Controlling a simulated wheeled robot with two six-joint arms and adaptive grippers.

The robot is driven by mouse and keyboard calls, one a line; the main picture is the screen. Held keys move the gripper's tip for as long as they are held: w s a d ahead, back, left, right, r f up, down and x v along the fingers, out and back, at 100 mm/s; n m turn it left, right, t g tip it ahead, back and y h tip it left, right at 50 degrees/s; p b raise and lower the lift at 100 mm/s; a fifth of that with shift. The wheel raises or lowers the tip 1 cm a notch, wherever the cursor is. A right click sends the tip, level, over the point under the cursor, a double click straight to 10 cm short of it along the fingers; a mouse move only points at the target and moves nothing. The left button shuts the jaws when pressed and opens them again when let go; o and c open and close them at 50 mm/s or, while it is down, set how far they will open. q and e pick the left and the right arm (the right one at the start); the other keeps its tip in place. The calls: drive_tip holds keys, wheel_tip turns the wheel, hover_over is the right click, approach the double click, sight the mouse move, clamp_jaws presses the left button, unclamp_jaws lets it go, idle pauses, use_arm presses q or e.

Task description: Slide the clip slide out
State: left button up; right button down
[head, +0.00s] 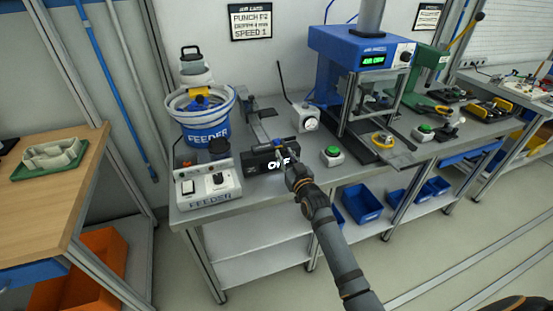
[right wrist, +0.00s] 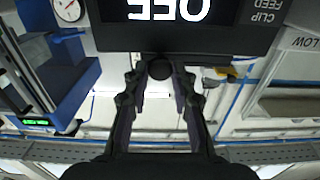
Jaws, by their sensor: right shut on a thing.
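The clip feed (head: 258,160) is a black box on the grey bench in the head view, with lit white letters reading OFF. In the right wrist view its dark face (right wrist: 120,35) fills the top, upside down, beside a CLIP FEED label. A round black knob (right wrist: 160,68) sticks out below that face, and I take it as the clip slide's handle. My right gripper (head: 287,168) is at the front of the box. Its two fingers (right wrist: 159,88) stand on either side of the knob, shut on it. How far the slide is out is hidden. My left gripper is not in view.
A blue and white feeder bowl (head: 200,125) and a feeder control box (head: 208,184) stand left of the clip feed. Blue bins (head: 361,203) sit below.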

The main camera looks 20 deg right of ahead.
drive_tip(key=d, duration=0.4)
drive_tip(key=shift+w+d+f+b, duration=0.1)
drive_tip(key=shift+d+b, duration=0.2)
drive_tip(key=shift+a, duration=0.1)
drive_tip(key=c, duration=1.5)
unclamp_jaws()
drive_tip(key=o, duration=0.4)
drive_tip(key=shift+d, duration=0.3)
drive_tip(key=shift+a, duration=0.1)
drive_tip(key=shift+s, duration=0.25)
drive_tip(key=s, duration=1.1)
drive_tip(key=shift+s+d, duration=0.2)
drive_tip(key=shift+s, duration=0.1)
